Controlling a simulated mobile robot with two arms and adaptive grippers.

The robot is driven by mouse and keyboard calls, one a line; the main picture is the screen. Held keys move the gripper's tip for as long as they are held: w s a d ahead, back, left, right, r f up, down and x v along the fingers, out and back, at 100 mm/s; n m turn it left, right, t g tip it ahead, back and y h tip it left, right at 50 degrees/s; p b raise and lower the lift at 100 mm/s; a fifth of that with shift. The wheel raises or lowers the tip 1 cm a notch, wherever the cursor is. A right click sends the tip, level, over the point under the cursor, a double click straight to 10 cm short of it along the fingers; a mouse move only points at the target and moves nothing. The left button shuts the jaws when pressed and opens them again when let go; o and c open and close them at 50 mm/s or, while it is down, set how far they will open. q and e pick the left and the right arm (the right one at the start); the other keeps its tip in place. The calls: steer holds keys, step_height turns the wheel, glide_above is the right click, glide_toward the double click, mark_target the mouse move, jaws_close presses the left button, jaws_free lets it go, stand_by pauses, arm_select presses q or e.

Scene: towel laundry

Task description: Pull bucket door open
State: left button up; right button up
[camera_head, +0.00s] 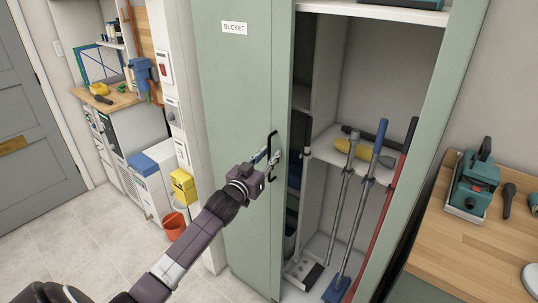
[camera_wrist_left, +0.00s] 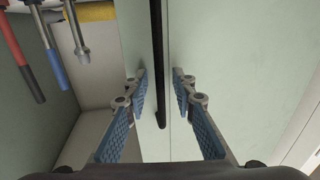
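The pale green bucket door (camera_head: 235,100) carries a white label reading BUCKET (camera_head: 234,28) near its top. A black vertical bar handle (camera_head: 272,143) sits near its right edge. My left gripper (camera_head: 268,158) is at the handle's height, pointing at the door. In the left wrist view the two blue-padded fingers (camera_wrist_left: 160,78) are apart, one on each side of the black handle (camera_wrist_left: 157,50), with gaps visible between pads and bar. The door looks closed or nearly so; I cannot tell whether it is slightly ajar. My right gripper is not in view.
Right of the door, an open cabinet section holds long-handled tools (camera_head: 343,205) and a shelf (camera_head: 330,147). A wooden worktop (camera_head: 480,235) with a green machine (camera_head: 474,185) stands at the right. A yellow box (camera_head: 183,186) and a red bucket (camera_head: 174,225) are at the left. Tiled floor is clear lower left.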

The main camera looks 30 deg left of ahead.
arm_select(q)
jaws_close()
stand_by(0.5)
